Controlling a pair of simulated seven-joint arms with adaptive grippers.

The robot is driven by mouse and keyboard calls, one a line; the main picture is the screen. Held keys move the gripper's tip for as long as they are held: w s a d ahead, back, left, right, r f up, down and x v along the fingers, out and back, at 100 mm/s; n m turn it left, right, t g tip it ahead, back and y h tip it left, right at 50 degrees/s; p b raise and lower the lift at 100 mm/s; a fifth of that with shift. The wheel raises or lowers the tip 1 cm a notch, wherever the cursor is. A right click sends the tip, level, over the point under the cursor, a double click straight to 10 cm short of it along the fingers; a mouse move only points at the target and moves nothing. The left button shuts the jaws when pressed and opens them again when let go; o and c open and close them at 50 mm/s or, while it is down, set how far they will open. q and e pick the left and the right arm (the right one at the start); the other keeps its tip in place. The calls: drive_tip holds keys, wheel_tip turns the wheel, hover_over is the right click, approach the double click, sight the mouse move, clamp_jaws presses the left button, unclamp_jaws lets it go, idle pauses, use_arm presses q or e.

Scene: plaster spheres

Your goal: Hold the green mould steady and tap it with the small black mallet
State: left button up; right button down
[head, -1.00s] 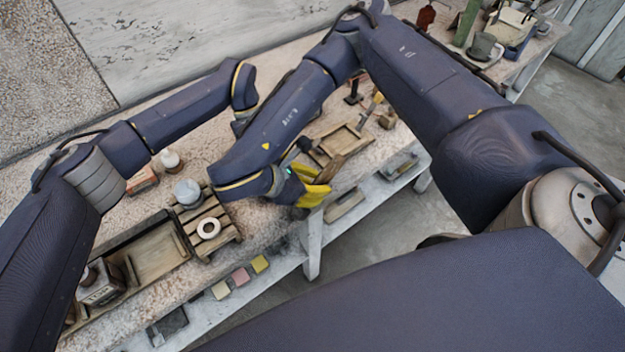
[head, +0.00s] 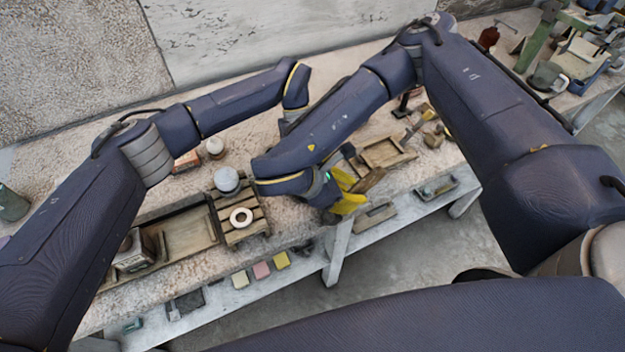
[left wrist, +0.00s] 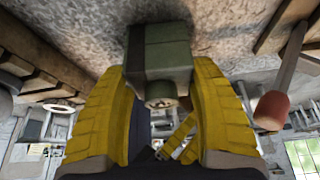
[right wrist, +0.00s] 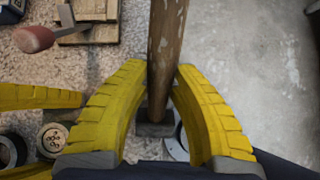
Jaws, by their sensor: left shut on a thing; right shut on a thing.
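The green mould (left wrist: 168,55), a dark green block with a round spout on its near face, sits between the yellow fingers of my left gripper (left wrist: 160,75), which is shut on it. In the head view my right arm hides the mould and most of the left gripper. My right gripper (head: 345,197) is shut on the wooden handle (right wrist: 165,45) of the mallet. The mallet's small dark head (right wrist: 155,129) shows between the fingers in the right wrist view. A yellow finger of my left gripper (right wrist: 35,97) shows close beside it, at the left. I cannot tell whether mallet and mould touch.
A slatted rack (head: 257,231) holds a white ring (head: 241,217), with a pale round-topped thing (head: 227,180) at its back. A wooden tray (head: 387,152) stands right of my grippers; a red-handled tool (right wrist: 35,38) is near. Several coloured blocks (head: 261,270) lie on the lower shelf.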

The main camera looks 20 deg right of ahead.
drive_tip(key=shift+w, duration=0.1)
idle(1.2)
idle(0.8)
drive_tip(key=shift+s, duration=0.2)
idle(0.9)
drive_tip(key=shift+w, duration=0.15)
idle(0.6)
drive_tip(key=w, duration=0.5)
drive_tip(key=shift+s, duration=2.5)
use_arm(q)
drive_tip(key=o, duration=1.4)
